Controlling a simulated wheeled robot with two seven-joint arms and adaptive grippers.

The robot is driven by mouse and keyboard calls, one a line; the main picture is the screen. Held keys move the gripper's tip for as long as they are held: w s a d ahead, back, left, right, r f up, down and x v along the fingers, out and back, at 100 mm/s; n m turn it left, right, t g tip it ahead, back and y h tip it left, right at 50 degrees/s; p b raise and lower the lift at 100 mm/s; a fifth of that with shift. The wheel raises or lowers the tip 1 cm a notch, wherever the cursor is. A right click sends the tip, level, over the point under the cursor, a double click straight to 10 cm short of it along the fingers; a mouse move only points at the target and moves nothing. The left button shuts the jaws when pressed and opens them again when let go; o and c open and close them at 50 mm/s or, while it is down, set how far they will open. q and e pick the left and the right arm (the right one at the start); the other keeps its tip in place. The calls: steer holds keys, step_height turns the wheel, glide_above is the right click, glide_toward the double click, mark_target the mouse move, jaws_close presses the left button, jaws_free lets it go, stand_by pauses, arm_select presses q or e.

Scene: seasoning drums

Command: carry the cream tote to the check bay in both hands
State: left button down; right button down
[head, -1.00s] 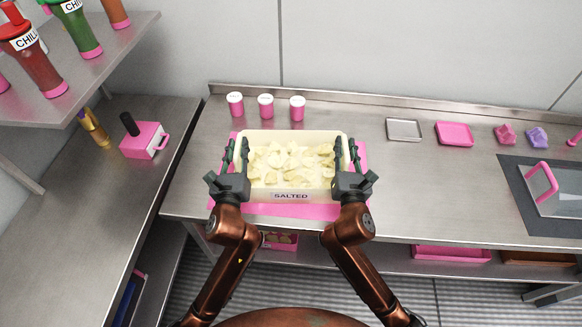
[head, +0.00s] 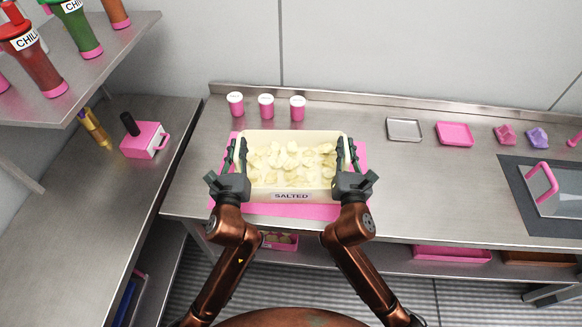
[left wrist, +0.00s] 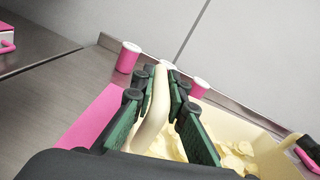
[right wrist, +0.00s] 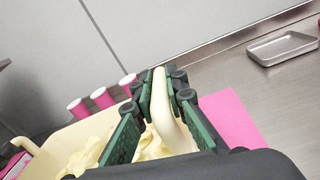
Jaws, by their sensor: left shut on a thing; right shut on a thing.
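The cream tote (head: 291,196), labelled SALTED and holding pale yellow chips (head: 285,160), is over the pink mat (head: 357,211) on the steel counter. I cannot tell whether it rests on the mat or is just above it.
Several pink-and-white shakers (head: 266,106) stand behind the tote. A steel tray (head: 404,129) and a pink tray (head: 454,134) lie to the right, with a dark mat (head: 516,190) beyond. A pink boxy container (head: 145,141) is on the left counter. The counter between tote and trays is clear.

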arm_select(q)
steer(key=shift+r, duration=0.2)
arm_select(e)
steer(key=shift+r, duration=0.15)
